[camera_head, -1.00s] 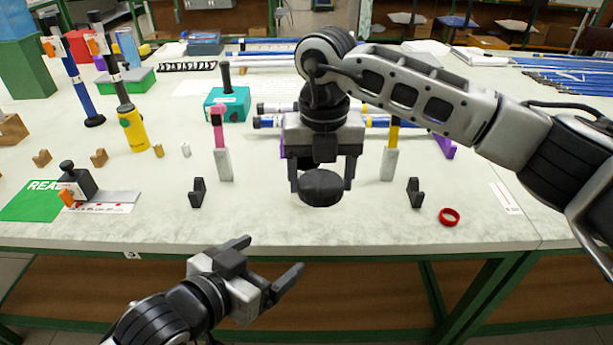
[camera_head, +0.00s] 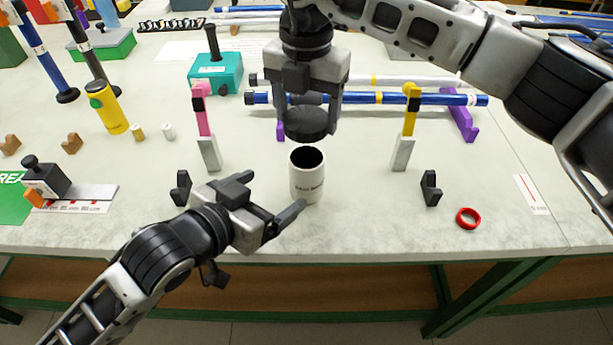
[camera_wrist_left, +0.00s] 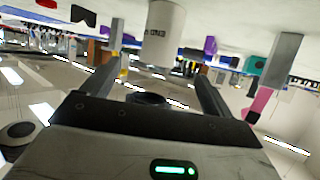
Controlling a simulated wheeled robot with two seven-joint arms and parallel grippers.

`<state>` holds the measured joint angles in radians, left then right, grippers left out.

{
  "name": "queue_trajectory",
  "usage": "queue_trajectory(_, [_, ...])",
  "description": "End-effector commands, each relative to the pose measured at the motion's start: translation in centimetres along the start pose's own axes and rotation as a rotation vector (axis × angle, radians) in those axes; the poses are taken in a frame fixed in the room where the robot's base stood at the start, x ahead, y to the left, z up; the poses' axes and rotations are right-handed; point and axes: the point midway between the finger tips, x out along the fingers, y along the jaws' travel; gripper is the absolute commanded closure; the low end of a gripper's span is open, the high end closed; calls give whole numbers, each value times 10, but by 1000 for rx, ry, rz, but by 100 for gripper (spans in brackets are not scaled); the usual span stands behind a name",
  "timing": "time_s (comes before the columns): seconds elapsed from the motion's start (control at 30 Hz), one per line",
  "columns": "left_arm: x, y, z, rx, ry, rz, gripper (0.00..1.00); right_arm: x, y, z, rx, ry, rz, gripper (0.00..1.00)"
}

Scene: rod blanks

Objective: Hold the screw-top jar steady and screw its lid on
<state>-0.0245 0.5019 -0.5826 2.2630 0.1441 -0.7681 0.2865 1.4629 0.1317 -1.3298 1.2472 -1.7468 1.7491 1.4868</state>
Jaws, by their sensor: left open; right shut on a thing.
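The screw-top jar (camera_head: 307,183) is a white cylinder with dark lettering, upright and open on the table near its front edge. The dark round lid (camera_head: 306,124) is held above and slightly behind the jar's mouth in the head view, apart from it. My right gripper (camera_head: 308,106) is shut on the lid from above. My left gripper (camera_head: 274,194) is open and empty at the jar's front left, one finger in front of the jar's lower part in the picture. In the left wrist view, the jar (camera_wrist_left: 163,38) appears inverted, beyond the two open fingers (camera_wrist_left: 158,85).
A grey post with a pink top (camera_head: 203,125) and one with a yellow top (camera_head: 408,125) flank the jar. Black V-shaped rests (camera_head: 430,188) stand near the front. A red ring (camera_head: 468,218) lies at right. A blue rod (camera_head: 380,99) lies behind.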

Motion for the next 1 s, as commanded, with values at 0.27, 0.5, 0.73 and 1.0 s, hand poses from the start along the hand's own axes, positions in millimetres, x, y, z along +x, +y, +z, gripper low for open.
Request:
queue_trajectory(0.27, [42, 0, -1, -1, 3, 0, 13, 0, 0, 0, 0, 0, 0, 53])
queue_trajectory(0.5, [87, 0, -1, 0, 1, 0, 13, 0, 0, 0, 0, 0, 0, 53])
queue_trajectory(0.73, [112, 0, 0, 1, 1, 0, 13, 0, 0, 0, 0, 0, 0, 53])
queue_trajectory(1.0, [117, 0, 0, 1, 1, 1, 13, 0, 0, 0, -1, 0, 0, 53])
